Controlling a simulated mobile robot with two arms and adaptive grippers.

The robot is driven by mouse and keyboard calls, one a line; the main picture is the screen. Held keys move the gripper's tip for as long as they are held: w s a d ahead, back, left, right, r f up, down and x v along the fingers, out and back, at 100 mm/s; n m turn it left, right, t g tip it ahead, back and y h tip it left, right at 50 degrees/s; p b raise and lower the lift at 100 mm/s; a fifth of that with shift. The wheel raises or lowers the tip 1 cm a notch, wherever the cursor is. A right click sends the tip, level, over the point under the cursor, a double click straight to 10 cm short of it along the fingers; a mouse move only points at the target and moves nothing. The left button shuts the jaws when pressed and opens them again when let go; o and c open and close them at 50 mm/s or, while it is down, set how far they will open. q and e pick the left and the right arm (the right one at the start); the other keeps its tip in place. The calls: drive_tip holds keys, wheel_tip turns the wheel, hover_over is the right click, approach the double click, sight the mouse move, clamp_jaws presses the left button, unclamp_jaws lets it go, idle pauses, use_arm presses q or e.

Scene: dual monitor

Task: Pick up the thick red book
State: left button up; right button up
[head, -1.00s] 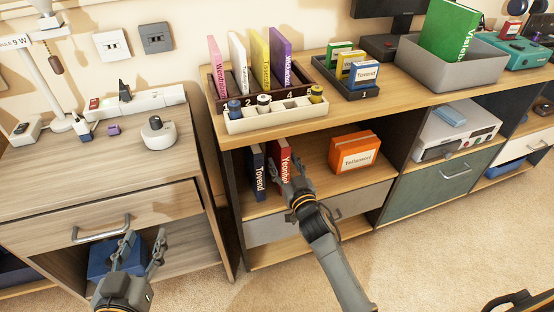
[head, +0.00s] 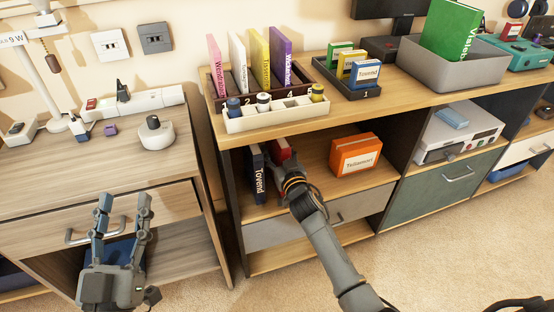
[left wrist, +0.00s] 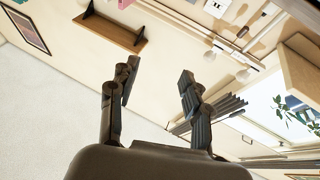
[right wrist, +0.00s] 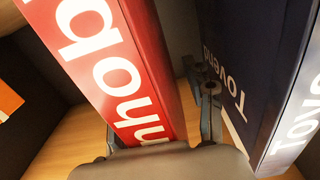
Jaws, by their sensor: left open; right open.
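The thick red book (head: 279,148) stands upright in the cubby below the shelf top, its lower part hidden by my right gripper (head: 287,170). In the right wrist view, the red book (right wrist: 115,70) fills the left middle, with large white letters. One finger of my open right gripper shows in the gap between the red book and a navy book (right wrist: 250,80); the other finger is mostly hidden beside the red book. I cannot tell whether either finger touches it. My left gripper (head: 124,205) is open and empty in front of the left drawer cabinet, fingers pointing up.
The navy book (head: 256,178) stands close to the left of the red one. An orange box-like book (head: 355,155) stands to the right with room between. The shelf top (head: 320,120) lies above, holding a white compartment tray (head: 275,117). The cubby's side wall is at left.

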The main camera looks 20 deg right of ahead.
clamp_jaws()
drive_tip(key=shift+r, duration=0.1)
drive_tip(key=shift+r, duration=0.15)
